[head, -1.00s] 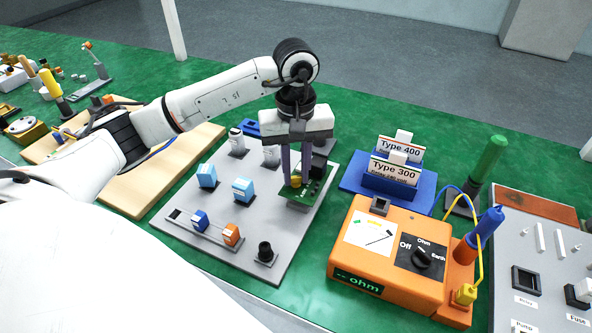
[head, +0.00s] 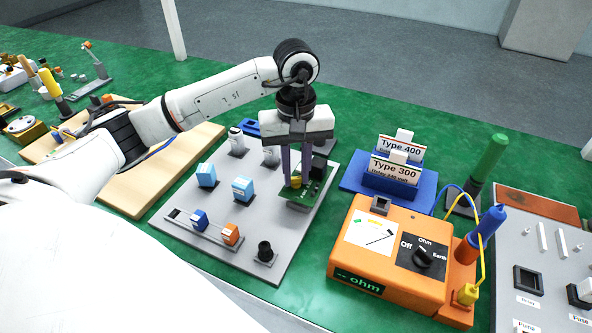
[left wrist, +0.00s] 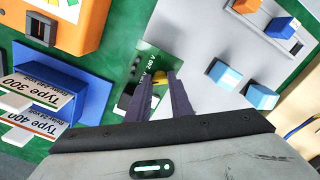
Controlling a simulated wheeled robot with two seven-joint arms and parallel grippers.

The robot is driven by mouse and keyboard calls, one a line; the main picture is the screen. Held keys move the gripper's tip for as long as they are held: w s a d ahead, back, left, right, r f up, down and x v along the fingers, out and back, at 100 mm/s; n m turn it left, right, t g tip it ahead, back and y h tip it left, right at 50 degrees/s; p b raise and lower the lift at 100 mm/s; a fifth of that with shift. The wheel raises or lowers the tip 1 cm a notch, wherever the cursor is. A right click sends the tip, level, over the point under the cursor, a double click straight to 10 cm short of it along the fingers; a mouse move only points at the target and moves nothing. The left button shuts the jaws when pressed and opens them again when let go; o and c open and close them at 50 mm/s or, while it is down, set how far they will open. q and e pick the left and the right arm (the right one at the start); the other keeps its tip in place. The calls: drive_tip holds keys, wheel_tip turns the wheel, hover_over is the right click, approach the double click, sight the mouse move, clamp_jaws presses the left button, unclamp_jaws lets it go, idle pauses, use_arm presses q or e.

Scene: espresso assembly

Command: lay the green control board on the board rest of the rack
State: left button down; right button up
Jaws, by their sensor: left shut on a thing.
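The green control board (head: 317,190) is at the right side of the grey rack (head: 220,257), low over its surface. My left gripper (head: 297,184) points down and is shut on a small yellow part of the board. In the left wrist view the board (left wrist: 150,62) shows a "240 V" marking, and the fingertips (left wrist: 160,80) close on the yellow part. A grey piece shows under the board's near edge in the head view; I cannot tell whether the board touches it. My right gripper is not in view.
The rack also holds light blue blocks (head: 243,188), a dark blue block (head: 200,219), an orange block (head: 231,233) and a black knob (head: 265,251). An orange ohm meter (head: 395,290) and a blue card holder (head: 390,184) stand to the right.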

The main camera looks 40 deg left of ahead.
use_arm(q)
drive_tip(key=shift+f+b, duration=0.95)
drive_tip(key=shift+f, duration=0.15)
idle(0.7)
idle(0.6)
drive_tip(key=c, duration=1.5)
unclamp_jaws()
drive_tip(key=shift+r+p, duration=2.05)
drive_tip(key=shift+r, duration=1)
